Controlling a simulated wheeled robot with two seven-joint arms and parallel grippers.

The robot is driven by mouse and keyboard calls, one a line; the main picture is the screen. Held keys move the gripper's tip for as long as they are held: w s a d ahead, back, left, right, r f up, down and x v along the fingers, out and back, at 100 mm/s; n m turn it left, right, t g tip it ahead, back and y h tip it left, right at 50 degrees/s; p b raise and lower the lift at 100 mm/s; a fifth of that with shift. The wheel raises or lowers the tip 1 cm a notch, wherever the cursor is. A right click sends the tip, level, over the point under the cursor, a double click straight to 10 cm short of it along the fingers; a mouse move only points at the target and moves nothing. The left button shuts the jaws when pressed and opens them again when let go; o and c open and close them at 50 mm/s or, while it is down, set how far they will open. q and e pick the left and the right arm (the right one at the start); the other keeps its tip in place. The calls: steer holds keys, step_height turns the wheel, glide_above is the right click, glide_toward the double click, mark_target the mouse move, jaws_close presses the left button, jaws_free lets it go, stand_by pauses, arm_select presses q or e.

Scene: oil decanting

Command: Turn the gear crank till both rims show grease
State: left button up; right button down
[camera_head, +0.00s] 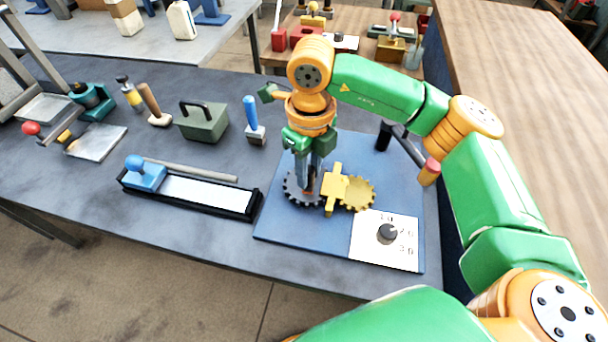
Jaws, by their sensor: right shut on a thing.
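A dark toothed gear (291,190) and a yellow gear (362,194) sit side by side on a blue board (290,235). A yellow block (336,187) stands between them, over where their rims come close. My right gripper (309,184) points down over the dark gear, shut on what looks like its crank handle; the fingers hide most of the handle. I cannot make out grease on either rim at this size. My left gripper is not in view.
A white dial plate (370,252) with a black knob (387,232) is on the board's front right. A green weight (203,122) and a blue-handled scraper (254,130) stand behind.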

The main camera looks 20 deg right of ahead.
steer(key=n+b, duration=0.1)
steer(key=n, duration=0.1)
steer(key=d+n+b, duration=0.1)
steer(key=shift+f+n, duration=0.1)
steer(key=shift+n, duration=0.3)
steer(key=n, duration=0.1)
steer(key=d+n+b, duration=0.1)
steer(key=n, duration=0.1)
steer(key=shift+n, duration=0.3)
steer(key=n, duration=0.1)
steer(key=d+n, duration=0.1)
steer(key=n, duration=0.1)
steer(key=shift+w+n+b, duration=0.15)
steer(key=shift+n+b, duration=0.15)
steer(key=shift+b, duration=0.05)
steer(key=shift+w+d+n, duration=0.25)
steer(key=shift+n, duration=0.9)
steer(key=shift+w+d+n, duration=0.2)
steer(key=shift+n, duration=0.95)
steer(key=c, duration=0.6)
jaws_free()
steer(key=shift+c, duration=0.2)
step_height(320, 180, up, 7)
steer(key=p, duration=0.1)
steer(key=shift+r+p, duration=0.2)
steer(key=shift+p, duration=0.15)
